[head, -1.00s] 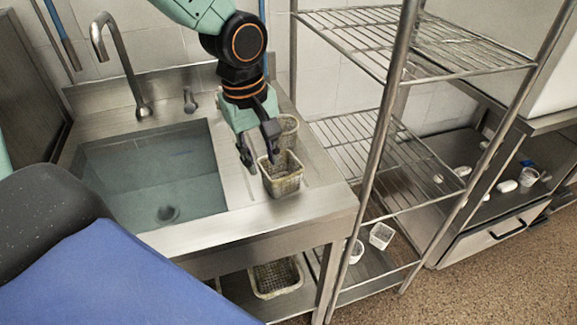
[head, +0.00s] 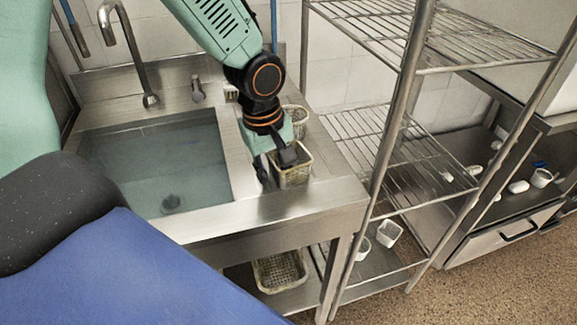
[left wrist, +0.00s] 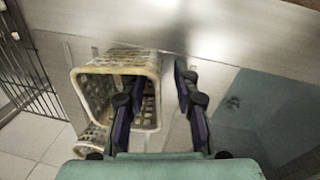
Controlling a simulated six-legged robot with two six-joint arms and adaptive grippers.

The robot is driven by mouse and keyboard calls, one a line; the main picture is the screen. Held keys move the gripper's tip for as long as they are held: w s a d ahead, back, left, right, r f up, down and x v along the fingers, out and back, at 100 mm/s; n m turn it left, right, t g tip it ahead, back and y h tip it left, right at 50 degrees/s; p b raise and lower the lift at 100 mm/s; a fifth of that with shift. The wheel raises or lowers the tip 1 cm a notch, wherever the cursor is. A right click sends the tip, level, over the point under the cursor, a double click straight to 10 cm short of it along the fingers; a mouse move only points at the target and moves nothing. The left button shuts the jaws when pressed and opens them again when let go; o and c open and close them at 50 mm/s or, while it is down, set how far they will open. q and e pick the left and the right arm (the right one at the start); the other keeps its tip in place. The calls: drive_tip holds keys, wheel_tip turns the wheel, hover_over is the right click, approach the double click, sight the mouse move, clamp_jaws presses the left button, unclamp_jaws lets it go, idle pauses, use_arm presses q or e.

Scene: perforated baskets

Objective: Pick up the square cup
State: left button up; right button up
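A square, perforated, yellowish-grey cup (head: 294,174) stands upright on the steel counter, right of the sink. It also shows in the left wrist view (left wrist: 155,70), with its open mouth towards the camera. My left gripper (head: 273,167) is at the cup's sink-side wall, fingers pointing down. In the left wrist view the fingers of the left gripper (left wrist: 162,88) are apart: one reaches into the cup's mouth, the other is outside, with the cup's wall between them. A gap shows beside the outer finger. My right gripper is not in view.
A second perforated cup (head: 297,122) stands just behind the square one. The sink (head: 165,165) is to the left, with a faucet (head: 125,50). A wire rack (head: 385,140) stands close on the right. White cups (head: 389,233) and a basket (head: 280,271) sit on lower shelves.

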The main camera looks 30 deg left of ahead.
use_arm(q)
drive_tip(key=shift+c, duration=0.4)
clamp_jaws()
